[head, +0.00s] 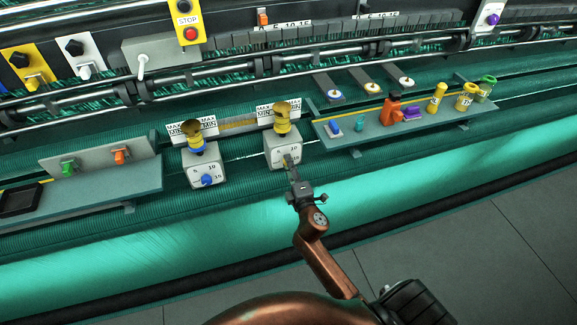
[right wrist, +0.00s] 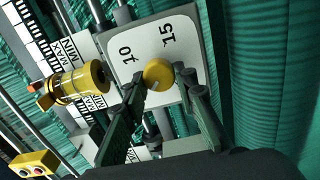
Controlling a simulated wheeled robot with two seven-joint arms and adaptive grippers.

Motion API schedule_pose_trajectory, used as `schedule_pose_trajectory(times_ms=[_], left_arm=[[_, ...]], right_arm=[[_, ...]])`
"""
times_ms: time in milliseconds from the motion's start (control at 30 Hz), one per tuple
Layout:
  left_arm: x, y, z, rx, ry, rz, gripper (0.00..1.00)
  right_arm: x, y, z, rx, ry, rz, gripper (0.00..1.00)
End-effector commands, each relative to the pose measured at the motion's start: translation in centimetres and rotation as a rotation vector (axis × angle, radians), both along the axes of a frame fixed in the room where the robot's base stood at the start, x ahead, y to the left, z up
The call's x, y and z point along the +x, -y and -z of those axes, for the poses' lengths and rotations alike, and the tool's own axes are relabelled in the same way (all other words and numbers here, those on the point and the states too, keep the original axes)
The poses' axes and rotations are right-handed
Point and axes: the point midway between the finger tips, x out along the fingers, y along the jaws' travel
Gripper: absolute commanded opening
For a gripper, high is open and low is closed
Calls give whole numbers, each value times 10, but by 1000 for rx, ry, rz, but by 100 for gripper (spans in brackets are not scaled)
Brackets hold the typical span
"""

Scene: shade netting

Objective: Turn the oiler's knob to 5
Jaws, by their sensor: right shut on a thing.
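Two oilers with pale square dials stand on the machine rail. The right oiler (head: 283,148) has a brass-yellow top and a dial with printed numbers. Its round yellow knob (right wrist: 158,73) shows in the right wrist view, with 10 and 15 readable on the dial plate (right wrist: 150,48). My right gripper (head: 291,166) is at this dial; in the right wrist view its fingers (right wrist: 163,79) are on both sides of the knob, shut on it. The knob's pointer direction is unclear. The left oiler (head: 203,160) has a blue knob (head: 207,180). My left gripper is not in view.
A shelf (head: 345,140) with small coloured parts lies right of the oilers. Another shelf (head: 100,190) with green and orange switches lies to the left. MAX/MIN plates (head: 278,110) stand behind the oilers. Green netting (head: 210,235) runs below, with open floor in front.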

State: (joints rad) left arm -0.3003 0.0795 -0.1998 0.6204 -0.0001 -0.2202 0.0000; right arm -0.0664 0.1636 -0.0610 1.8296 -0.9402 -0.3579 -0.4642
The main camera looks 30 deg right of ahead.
Motion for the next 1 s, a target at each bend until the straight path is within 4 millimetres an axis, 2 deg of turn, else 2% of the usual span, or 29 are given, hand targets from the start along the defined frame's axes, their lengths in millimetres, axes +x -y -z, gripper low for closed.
schedule_pose_trajectory(times_ms=[667,700,900,1000], left_arm=[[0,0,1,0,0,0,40],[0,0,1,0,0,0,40],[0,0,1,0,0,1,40],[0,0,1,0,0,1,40]], right_arm=[[0,0,1,55,11,1,2],[0,0,1,55,11,1,29],[0,0,0,54,12,0,43],[0,0,0,54,12,0,44]])
